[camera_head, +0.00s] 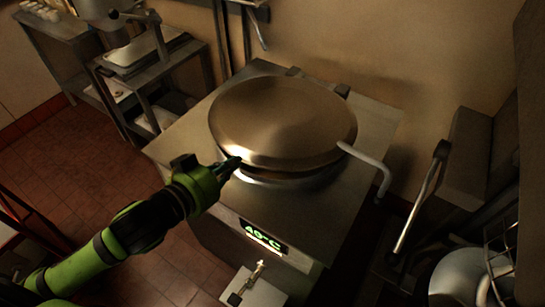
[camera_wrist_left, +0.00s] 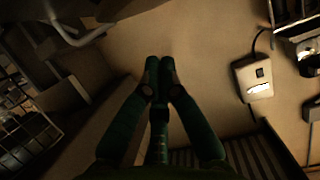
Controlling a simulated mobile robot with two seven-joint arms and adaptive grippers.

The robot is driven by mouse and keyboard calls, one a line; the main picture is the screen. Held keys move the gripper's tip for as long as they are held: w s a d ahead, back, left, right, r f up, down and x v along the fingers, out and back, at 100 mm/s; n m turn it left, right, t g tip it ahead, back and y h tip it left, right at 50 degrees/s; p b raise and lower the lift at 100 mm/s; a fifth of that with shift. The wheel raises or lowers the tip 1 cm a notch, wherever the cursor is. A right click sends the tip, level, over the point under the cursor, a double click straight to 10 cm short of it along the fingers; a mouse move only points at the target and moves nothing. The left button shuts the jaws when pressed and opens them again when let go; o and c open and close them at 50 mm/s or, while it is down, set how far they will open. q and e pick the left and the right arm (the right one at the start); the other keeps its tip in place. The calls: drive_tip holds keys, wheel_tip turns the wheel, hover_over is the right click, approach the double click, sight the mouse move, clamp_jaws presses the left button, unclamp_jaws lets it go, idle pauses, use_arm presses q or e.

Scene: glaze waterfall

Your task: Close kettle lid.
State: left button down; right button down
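The kettle lid (camera_head: 283,118) is a large round bronze-coloured dome on the steel kettle (camera_head: 290,180). It lies nearly flat over the kettle, with a dark gap at the front between lid and rim. A bent pale handle (camera_head: 370,164) sticks out from its right side. My left gripper (camera_head: 232,165) is at the front left edge of the lid; I cannot tell whether it touches. In the left wrist view, the left gripper's fingers (camera_wrist_left: 159,65) meet at their tips with nothing between them. The right gripper is in neither view.
The kettle's front panel has a lit green display (camera_head: 263,236) and a small tap (camera_head: 258,270) below. A steel side table (camera_head: 150,70) stands at the left. A pot (camera_head: 455,277) and a wire basket (camera_head: 500,265) are at the lower right. The wall stands close behind.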

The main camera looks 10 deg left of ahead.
use_arm(q)
drive_tip(key=b, duration=0.3)
hover_over(259, 163)
wheel_tip(259, 163, down, 3)
drive_tip(key=shift+f, duration=0.2)
drive_tip(key=f, duration=0.2)
drive_tip(key=s+f, duration=0.1)
drive_tip(key=f, duration=0.1)
drive_tip(key=shift+a, duration=0.15)
drive_tip(key=shift+w, duration=0.1)
